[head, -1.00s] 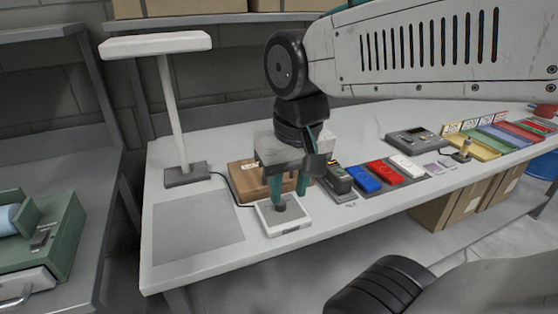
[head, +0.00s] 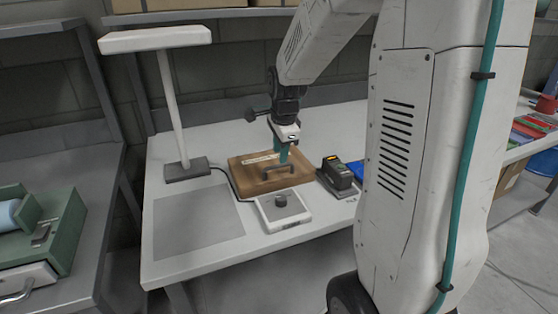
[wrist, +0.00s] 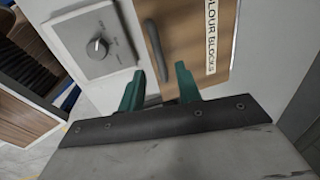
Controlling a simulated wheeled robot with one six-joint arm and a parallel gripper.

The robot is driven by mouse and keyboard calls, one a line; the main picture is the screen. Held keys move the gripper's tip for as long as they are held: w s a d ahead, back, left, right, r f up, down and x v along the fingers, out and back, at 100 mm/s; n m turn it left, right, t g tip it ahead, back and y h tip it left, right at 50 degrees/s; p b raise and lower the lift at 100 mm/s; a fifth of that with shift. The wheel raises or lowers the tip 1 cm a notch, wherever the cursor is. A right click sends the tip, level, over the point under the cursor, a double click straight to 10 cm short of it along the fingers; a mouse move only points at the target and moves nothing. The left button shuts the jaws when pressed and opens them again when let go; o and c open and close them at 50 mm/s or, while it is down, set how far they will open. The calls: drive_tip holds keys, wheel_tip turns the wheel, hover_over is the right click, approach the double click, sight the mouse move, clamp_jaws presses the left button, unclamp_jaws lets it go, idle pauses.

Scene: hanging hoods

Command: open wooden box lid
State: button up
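The wooden box (head: 240,178) is a flat brown box on the white table, with a dark bar handle (head: 279,170) on top and a pale label strip. Its lid looks closed. In the wrist view the box (wrist: 187,15) shows the label "COLOUR BLOCKS" and the handle (wrist: 155,50) lies beyond my fingertips. My gripper (head: 283,158) is over the box, close to the handle in the head view. In the wrist view my gripper (wrist: 160,80) has two green fingers apart with nothing between them. Whether a finger touches the box cannot be told.
A white device with a dark knob (head: 281,202) stands just in front of the box. A black device (head: 338,176) stands to its right. A lamp (head: 175,110) stands at left behind a grey mat (head: 198,221). My arm hides the table's right part.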

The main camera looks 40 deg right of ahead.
sight(279, 165)
drive_tip(key=f, duration=0.4)
drive_tip(key=shift+w, duration=0.4)
clamp_jaws()
drive_tip(key=shift+d, duration=0.1)
